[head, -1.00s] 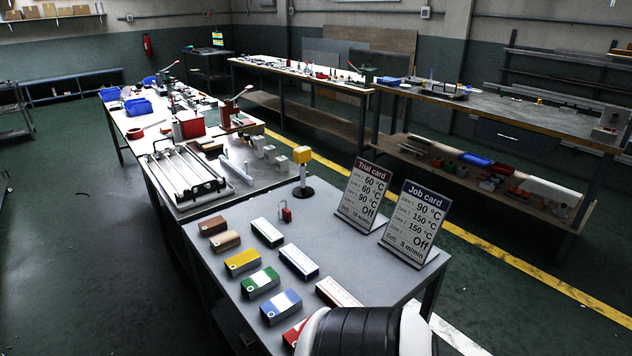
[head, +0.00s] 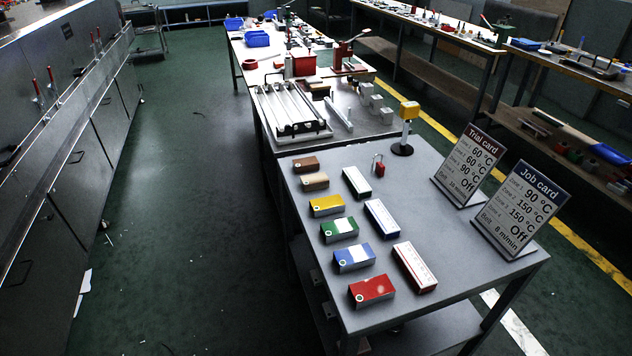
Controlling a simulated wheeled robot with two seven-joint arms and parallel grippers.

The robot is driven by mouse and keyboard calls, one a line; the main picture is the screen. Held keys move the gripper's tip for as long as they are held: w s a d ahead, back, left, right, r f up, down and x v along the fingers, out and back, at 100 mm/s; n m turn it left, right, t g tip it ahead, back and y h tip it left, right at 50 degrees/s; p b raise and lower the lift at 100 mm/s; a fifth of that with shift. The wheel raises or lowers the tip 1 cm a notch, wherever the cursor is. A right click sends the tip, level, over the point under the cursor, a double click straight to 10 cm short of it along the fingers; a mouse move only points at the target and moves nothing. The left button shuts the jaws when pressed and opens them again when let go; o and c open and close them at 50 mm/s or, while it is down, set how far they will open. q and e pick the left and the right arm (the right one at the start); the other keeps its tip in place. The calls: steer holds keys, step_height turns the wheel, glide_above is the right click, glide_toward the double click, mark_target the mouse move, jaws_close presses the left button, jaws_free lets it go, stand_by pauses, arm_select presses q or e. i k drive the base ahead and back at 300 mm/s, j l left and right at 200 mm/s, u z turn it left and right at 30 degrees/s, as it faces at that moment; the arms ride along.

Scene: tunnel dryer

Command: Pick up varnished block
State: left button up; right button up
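Two brown wood-coloured blocks lie at the far left corner of the near grey table (head: 450,185). One is a darker reddish-brown block (head: 306,164); the other is a lighter tan block (head: 314,181) just in front of it. I cannot tell from their finish which is the varnished block. Both lie flat and apart, with nothing covering them. Neither of my grippers is in view.
Yellow (head: 327,205), green (head: 339,230), blue (head: 354,257) and red (head: 372,291) blocks continue the row, with white-topped boxes (head: 382,219) beside them. Floor (head: 190,220) left of the table is clear.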

mark_target(318, 180)
steer(key=z, duration=0.6)
steer(key=i+j+z, duration=0.15)
steer(key=j+z, duration=0.7)
steer(key=z, duration=0.15)
steer(key=j+z, duration=0.5)
